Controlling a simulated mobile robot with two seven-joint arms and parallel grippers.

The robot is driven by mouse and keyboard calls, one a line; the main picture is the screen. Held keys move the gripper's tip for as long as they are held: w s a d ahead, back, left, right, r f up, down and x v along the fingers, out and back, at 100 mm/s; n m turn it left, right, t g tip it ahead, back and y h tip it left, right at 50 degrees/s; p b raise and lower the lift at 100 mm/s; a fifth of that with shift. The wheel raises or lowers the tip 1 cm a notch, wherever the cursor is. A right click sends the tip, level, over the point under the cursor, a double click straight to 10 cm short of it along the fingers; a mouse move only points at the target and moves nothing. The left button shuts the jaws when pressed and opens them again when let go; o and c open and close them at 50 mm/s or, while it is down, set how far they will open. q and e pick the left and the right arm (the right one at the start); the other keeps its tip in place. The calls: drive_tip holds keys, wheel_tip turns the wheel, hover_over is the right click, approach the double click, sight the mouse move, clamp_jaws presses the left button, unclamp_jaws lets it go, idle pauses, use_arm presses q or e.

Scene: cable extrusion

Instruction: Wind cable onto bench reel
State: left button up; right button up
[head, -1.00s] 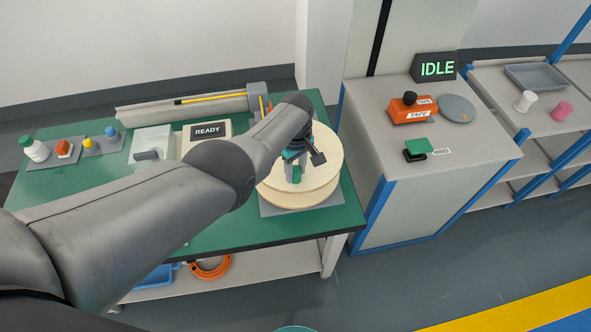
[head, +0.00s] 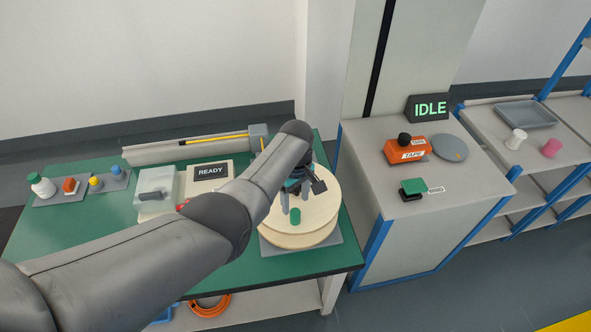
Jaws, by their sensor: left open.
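The bench reel (head: 318,222), a pale cream spool with two flanges, lies flat on a grey plate at the right end of the green bench. A small green knob (head: 295,216) stands on its top flange. My left gripper (head: 290,205) is open over the reel, its fingers pointing down beside and above the knob; my arm hides part of the reel. The yellow cable (head: 214,138) runs along a grey guide rail (head: 190,150) at the back of the bench to a grey block (head: 259,135). My right gripper is not in view.
The side cabinet holds an orange tape dispenser (head: 405,150), a grey disc (head: 449,148), a green pad (head: 413,186) and an IDLE sign (head: 430,108).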

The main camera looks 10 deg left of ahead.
use_arm(q)
wheel_tip(320, 180, up, 9)
drive_tip(key=p, duration=0.2)
drive_tip(key=shift+f, duration=0.1)
